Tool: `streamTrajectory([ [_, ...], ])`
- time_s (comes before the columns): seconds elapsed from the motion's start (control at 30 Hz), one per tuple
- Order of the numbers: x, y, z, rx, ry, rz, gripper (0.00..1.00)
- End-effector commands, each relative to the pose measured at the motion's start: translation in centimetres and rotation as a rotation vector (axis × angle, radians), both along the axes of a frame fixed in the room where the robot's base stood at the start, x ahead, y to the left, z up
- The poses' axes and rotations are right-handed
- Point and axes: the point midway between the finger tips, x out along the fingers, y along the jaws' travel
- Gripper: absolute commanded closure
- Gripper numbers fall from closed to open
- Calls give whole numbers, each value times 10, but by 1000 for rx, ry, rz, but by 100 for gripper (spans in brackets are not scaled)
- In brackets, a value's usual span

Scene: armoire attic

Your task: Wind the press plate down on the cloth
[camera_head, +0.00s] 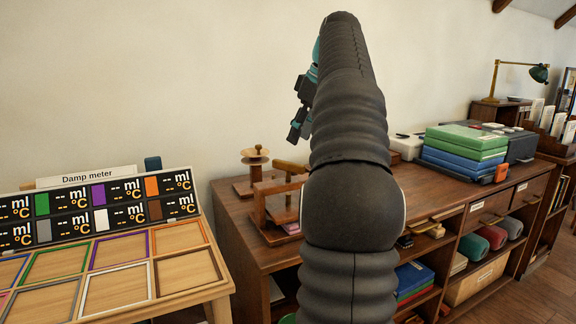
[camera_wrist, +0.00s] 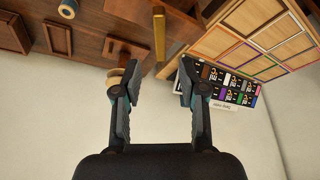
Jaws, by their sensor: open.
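The wooden press (camera_head: 262,205) stands on the brown cabinet's top, left of my arm in the head view. It has upright posts and a crossbar (camera_head: 291,167). A small pink cloth (camera_head: 291,228) lies low at the press, partly hidden by my arm. I cannot make out the plate's height above it. My gripper (camera_head: 300,122) is in the air above the press, partly behind my arm. In the wrist view my gripper (camera_wrist: 160,80) is open, with nothing between its fingers.
A wooden stand with a round top (camera_head: 255,158) is behind the press. A damp meter board (camera_head: 110,205) with coloured frames is at left. Green and blue boxes (camera_head: 465,150) and a brass lamp (camera_head: 494,80) stand at right. The wall is close behind.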

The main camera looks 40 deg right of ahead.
Motion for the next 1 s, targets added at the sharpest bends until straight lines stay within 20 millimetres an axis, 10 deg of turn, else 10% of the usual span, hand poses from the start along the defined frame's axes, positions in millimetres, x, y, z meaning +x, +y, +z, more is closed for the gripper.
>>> streamTrajectory([
  [0.5, 30, 10, -78, 0, 1, -1, 58],
  [0.93, 33, 10, -85, -1, 1, -1, 58],
  [1.0, 33, 10, -85, -1, 1, -1, 71],
])
